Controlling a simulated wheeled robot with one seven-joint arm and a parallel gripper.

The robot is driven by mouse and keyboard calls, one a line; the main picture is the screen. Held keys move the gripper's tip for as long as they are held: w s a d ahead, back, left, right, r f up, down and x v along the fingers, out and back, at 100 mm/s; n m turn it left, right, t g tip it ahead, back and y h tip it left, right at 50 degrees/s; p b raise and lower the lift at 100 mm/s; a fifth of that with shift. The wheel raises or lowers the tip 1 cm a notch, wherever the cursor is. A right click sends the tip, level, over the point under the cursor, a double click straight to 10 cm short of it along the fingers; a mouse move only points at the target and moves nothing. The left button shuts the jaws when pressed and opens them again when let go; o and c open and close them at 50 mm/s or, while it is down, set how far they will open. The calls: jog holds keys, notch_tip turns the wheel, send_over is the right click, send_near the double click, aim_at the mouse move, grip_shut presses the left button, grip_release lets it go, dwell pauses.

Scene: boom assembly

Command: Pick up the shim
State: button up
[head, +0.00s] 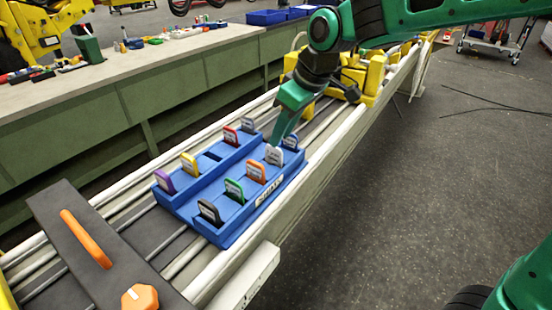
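A blue tray (184,208) with a white label on its front holds several upright shims in two rows. The back row has a purple shim (165,182), a yellow shim (190,164), a red shim (230,136) and a grey shim (248,125). The front row has a black shim (210,212), a green shim (234,190), an orange shim (256,172), a white shim (273,155) and another grey shim (290,142). My green gripper (277,142) points down at the white shim's top. I cannot tell whether it touches it, or whether its fingers are open.
The tray lies on a long boom with pale rails (330,150). A dark plate (95,250) with an orange handle (86,238) and orange knob (140,297) crosses it at front left. Yellow blocks (365,75) stand beyond my gripper.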

aim_at(274, 163)
jog(key=shift+x, duration=3.55)
jog(key=shift+s, duration=0.1)
grip_shut()
